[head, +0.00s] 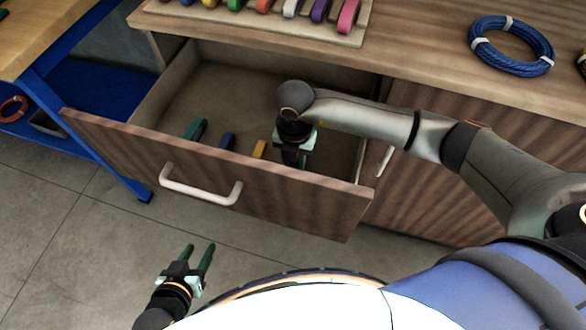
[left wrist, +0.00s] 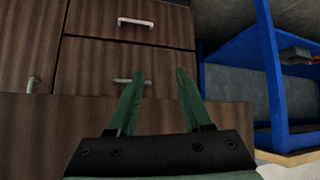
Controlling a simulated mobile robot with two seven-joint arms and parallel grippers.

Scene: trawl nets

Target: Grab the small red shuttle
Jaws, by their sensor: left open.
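I cannot make out a small red shuttle in the open drawer (head: 215,202). Inside it, along the front panel, lie a green shuttle (head: 195,128), a blue shuttle (head: 227,142) and a yellow shuttle (head: 259,149). My right gripper (head: 296,160) points down into the drawer, right of the yellow shuttle; its fingers are partly hidden, and I cannot see whether it holds anything. My left gripper (head: 200,247) is open and empty, in front of the drawer and over the floor; its two green fingers stand apart in the left wrist view (left wrist: 158,80).
A board (head: 345,37) on the counter (head: 420,60) holds several coloured shuttles, partly cut off at the top. A blue rope coil (head: 512,45) lies to its right. A blue-framed bench (head: 95,140) stands at the left. The floor before the drawer is clear.

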